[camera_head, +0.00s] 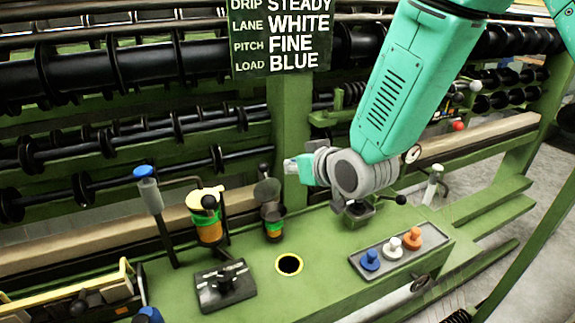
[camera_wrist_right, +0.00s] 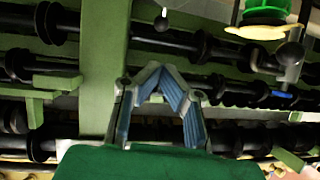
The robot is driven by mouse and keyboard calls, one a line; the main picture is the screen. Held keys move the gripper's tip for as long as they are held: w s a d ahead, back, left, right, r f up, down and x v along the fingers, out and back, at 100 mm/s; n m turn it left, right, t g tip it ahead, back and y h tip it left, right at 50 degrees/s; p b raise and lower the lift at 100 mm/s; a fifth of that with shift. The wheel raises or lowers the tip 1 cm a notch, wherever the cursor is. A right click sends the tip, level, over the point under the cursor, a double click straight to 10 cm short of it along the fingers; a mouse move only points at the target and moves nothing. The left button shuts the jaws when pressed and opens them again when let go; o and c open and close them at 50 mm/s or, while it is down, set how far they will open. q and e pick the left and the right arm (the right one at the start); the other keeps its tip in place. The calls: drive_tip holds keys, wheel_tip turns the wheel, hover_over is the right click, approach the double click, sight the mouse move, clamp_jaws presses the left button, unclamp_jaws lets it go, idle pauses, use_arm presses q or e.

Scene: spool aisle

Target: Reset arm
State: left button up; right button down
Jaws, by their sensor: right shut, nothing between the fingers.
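My right arm comes in from the upper right in the head view, with its grey wrist joint above the green bench (camera_head: 330,240). My right gripper (camera_head: 292,166) points left and away, in front of the green post; its fingers are hard to make out there. In the right wrist view the right gripper (camera_wrist_right: 156,72) shows its two blue-padded fingers meeting at the tips, shut and empty. It touches nothing that I can see. My left gripper is not in view.
A tray (camera_head: 378,270) with blue, white and orange pegs stands right of a yellow-rimmed hole (camera_head: 289,264). Left are a black lever box (camera_head: 226,286), an orange-green cup (camera_head: 209,229) and a blue-topped post (camera_head: 147,186). A sign (camera_head: 280,36) hangs before black rollers.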

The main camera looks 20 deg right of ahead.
drive_tip(key=shift+d, duration=0.15)
drive_tip(key=shift+s, duration=0.1)
drive_tip(key=s+f+g, duration=0.1)
drive_tip(key=s+f, duration=0.3)
drive_tip(key=f, duration=0.3)
drive_tip(key=s+d+f+g+b, duration=0.1)
drive_tip(key=s+f+g, duration=0.1)
drive_tip(key=s+f, duration=0.2)
drive_tip(key=s+f+g+h, duration=0.1)
drive_tip(key=s+f, duration=0.3)
drive_tip(key=f, duration=0.5)
drive_tip(key=shift+s+d+f+g, duration=0.35)
drive_tip(key=shift+f+g, duration=0.05)
drive_tip(key=shift+g, duration=0.3)
drive_tip(key=s+d+f+g, duration=0.1)
drive_tip(key=s+f+g, duration=0.1)
drive_tip(key=s+f, duration=0.2)
drive_tip(key=s+d+f+g+b, duration=0.1)
drive_tip(key=s+f, duration=0.4)
drive_tip(key=s, duration=0.6)
drive_tip(key=s+d+f+g+h, duration=0.1)
drive_tip(key=s+f+g, duration=0.2)
drive_tip(key=s, duration=0.4)
drive_tip(key=shift+s+f+m+g+b, duration=0.3)
drive_tip(key=shift+s+f+b, duration=0.1)
drive_tip(key=shift+f, duration=0.3)
drive_tip(key=shift+w, duration=0.15)
